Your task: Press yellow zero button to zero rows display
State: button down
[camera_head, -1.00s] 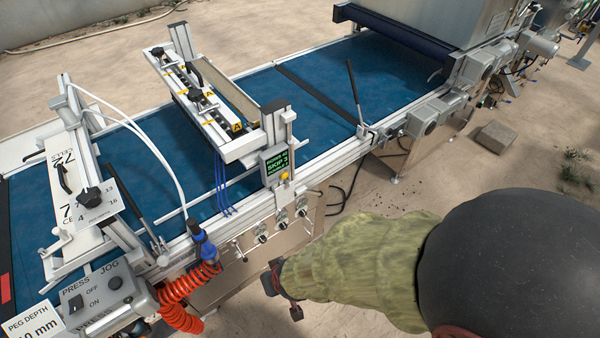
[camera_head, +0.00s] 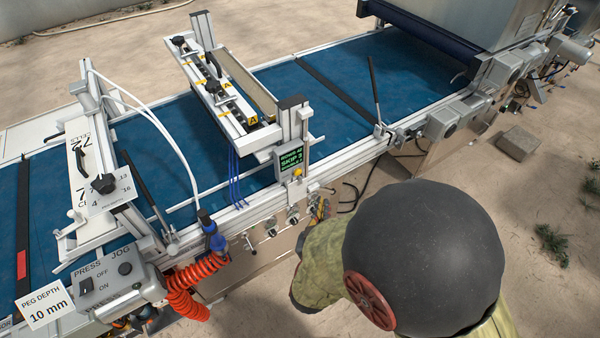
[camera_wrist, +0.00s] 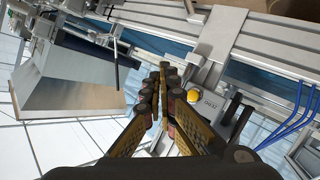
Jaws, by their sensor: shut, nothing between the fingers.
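The yellow button (camera_head: 297,172) sits just below a small dark display (camera_head: 291,158) with green text on the rail post. The display reads SKIP 3 in its middle line; the other lines are too small to read. The button also shows in the wrist view (camera_wrist: 193,95) as a yellow dome on a pale box. My gripper (camera_wrist: 164,72) is shut and empty, its fingertips just left of the button in that view and apparently apart from it. In the head view my gripper (camera_head: 320,209) is partly hidden by my arm, below and right of the button.
Knobs and valves (camera_head: 270,226) line the side rail below the button. Blue tubes (camera_head: 235,180) and a coiled orange hose (camera_head: 188,285) are to the left. A lever (camera_head: 376,92) stands on the rail to the right. The blue belt (camera_head: 345,65) lies behind.

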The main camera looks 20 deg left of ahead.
aim_at(298, 172)
jog(key=shift+a, duration=0.1)
jog(key=w+a, duration=0.5)
jog(key=a, duration=0.1)
jog(key=shift+w+a, duration=0.25)
jog(key=shift+w, duration=0.1)
jog(key=shift+w+a, duration=0.1)
dwell(1.6)
jog(key=shift+w+a, duration=0.15)
jog(key=shift+a, duration=0.1)
jog(key=shift+w+a, duration=0.35)
jog(key=shift+a, duration=0.05)
dwell(0.9)
dwell(0.4)
jog(key=shift+s+d+p, duration=0.3)
jog(key=shift+s+d, duration=0.3)
jog(key=shift+d, duration=0.15)
